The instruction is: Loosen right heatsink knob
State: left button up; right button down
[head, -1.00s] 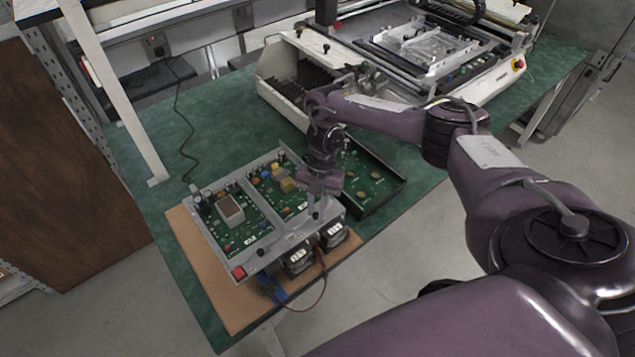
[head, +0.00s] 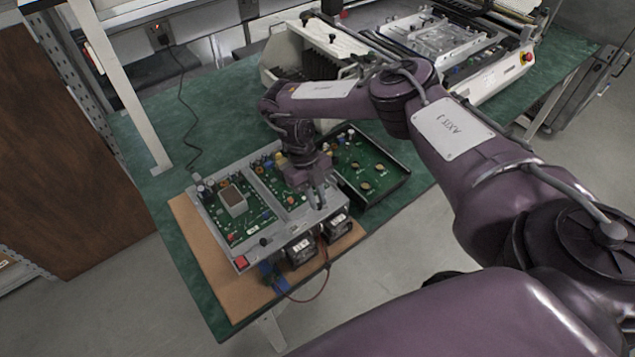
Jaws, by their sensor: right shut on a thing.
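An open grey metal unit (head: 248,157) holds green circuit boards and lies on a brown board (head: 226,287) on the bench. Two black heatsink or fan blocks are on its front edge, a left one (head: 301,250) and a right one (head: 338,225). A small black knob (head: 264,241) shows on the front rim at left. My right gripper (head: 319,207) points down at the front rim behind the right block and is shut on the right knob, which its fingers hide. My left gripper is not in view.
A tray with a green board (head: 399,181) lies to the right of the unit. A large white machine (head: 478,87) stands at the back. The green bench top (head: 220,120) is clear at the back left.

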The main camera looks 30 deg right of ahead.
jog(key=shift+s+a+n+h, duration=0.15)
jog(key=shift+n+h, duration=0.35)
jog(key=shift+n, duration=1)
jog(key=c, duration=1.4)
grip_release()
jog(key=shift+o, duration=0.2)
jog(key=v, duration=0.7)
jog(key=shift+r+b, duration=0.35)
jog(key=shift+a, duration=0.15)
